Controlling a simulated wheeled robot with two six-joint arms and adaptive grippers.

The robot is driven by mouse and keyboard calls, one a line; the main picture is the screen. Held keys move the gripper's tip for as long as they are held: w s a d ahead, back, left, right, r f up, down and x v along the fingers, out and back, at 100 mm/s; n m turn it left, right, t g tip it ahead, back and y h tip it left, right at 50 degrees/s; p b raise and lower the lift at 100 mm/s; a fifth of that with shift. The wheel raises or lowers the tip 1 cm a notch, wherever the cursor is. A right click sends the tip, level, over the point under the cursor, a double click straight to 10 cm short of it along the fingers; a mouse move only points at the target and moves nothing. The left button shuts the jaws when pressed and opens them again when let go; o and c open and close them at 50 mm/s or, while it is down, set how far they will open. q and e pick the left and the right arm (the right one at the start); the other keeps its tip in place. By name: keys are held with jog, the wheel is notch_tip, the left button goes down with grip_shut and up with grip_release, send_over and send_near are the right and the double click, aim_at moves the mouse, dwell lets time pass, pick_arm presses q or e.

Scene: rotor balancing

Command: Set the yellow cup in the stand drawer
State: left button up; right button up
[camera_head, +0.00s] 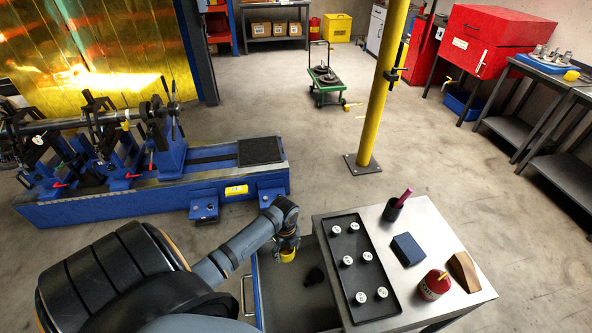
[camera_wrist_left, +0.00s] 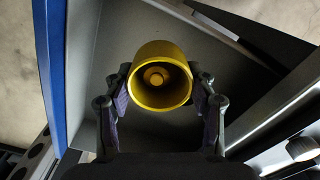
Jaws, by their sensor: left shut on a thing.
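The yellow cup (camera_wrist_left: 163,62) is between the two fingers of my left gripper (camera_wrist_left: 163,95), which is shut on it. In the left wrist view I look into the cup's open mouth. In the head view the cup (camera_head: 288,254) shows below my left gripper (camera_head: 287,246), over the open stand drawer. The drawer (camera_head: 299,303) is pulled out at the left side of the stand (camera_head: 440,240), and its grey floor (camera_wrist_left: 115,30) lies behind the cup in the wrist view. I cannot tell whether the cup touches the floor. My right gripper is not in view.
On the stand top are a black tray (camera_head: 338,219) with several weights, a dark blue block (camera_head: 407,249), a red oil can (camera_head: 434,285), a wooden block (camera_head: 464,271) and a dark cup with a pink marker (camera_head: 393,209). A dark object (camera_head: 315,276) lies in the drawer.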

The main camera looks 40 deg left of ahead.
aim_at(287, 264)
pick_arm(q)
notch_tip(287, 264, down, 3)
jog(key=shift+w, duration=0.1)
jog(key=shift+f, duration=2.05)
jog(key=shift+f, duration=0.15)
jog(key=o, duration=1.1)
notch_tip(287, 264, up, 12)
jog(key=shift+r, duration=0.2)
